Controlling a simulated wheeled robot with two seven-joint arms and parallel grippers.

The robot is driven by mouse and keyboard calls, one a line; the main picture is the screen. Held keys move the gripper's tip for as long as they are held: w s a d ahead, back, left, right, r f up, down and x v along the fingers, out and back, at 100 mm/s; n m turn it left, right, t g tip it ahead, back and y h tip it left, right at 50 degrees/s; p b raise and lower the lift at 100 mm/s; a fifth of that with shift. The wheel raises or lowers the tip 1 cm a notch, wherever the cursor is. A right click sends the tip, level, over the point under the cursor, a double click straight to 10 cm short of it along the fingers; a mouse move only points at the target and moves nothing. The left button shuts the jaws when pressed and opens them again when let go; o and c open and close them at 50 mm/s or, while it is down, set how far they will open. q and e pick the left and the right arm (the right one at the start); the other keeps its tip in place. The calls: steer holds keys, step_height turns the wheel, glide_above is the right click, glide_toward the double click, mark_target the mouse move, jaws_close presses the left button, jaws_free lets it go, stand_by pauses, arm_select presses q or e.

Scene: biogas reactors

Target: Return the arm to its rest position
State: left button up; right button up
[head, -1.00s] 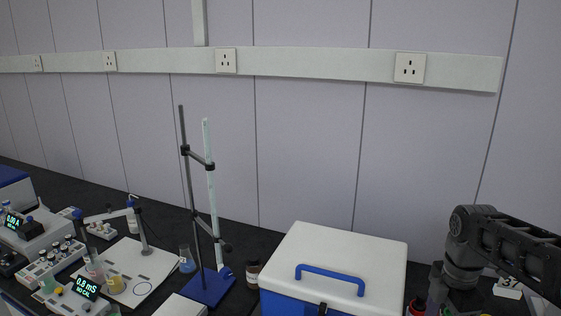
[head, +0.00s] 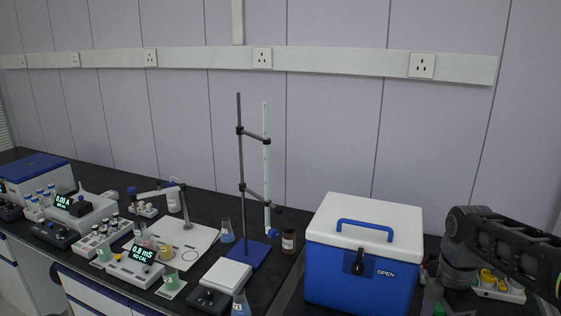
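My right arm (head: 505,248) is black and comes in from the right edge. It bends down at a joint right of the blue cooler, in front of the bench. Its gripper is not clearly visible; the lower part of the arm runs off the bottom of the picture. My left arm and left gripper do not show in the head view.
A blue cooler (head: 345,275) with a white lid stands left of my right arm. A burette stand (head: 240,180), a small balance (head: 226,275), a brown bottle (head: 289,241) and a meter (head: 135,266) stand on the black bench. A white tray (head: 512,292) with yellow items lies behind the arm.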

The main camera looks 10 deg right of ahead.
steer(key=w+a+f+m+y+b, duration=0.1)
steer(key=a+f+m+b, duration=0.1)
steer(key=a+f, duration=0.55)
steer(key=a+f+m+y+b, duration=0.1)
steer(key=a+f+m, duration=0.25)
steer(key=f, duration=0.75)
steer(key=w+a+f+m+y+b, duration=0.1)
steer(key=a+f+m+y+b, duration=0.1)
steer(key=a+f, duration=0.65)
arm_select(q)
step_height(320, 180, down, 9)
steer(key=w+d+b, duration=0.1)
steer(key=b, duration=0.3)
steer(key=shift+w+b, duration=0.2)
steer(key=shift+b, duration=0.15)
arm_select(e)
steer(key=s+a+f+m, duration=0.5)
steer(key=s+f, duration=0.3)
steer(key=f, duration=0.2)
steer(key=s+a+f+m, duration=0.5)
steer(key=s+f+m, duration=0.1)
steer(key=s+f, duration=0.3)
steer(key=shift+s+a+f+t, duration=0.3)
steer(key=shift+f, duration=0.45)
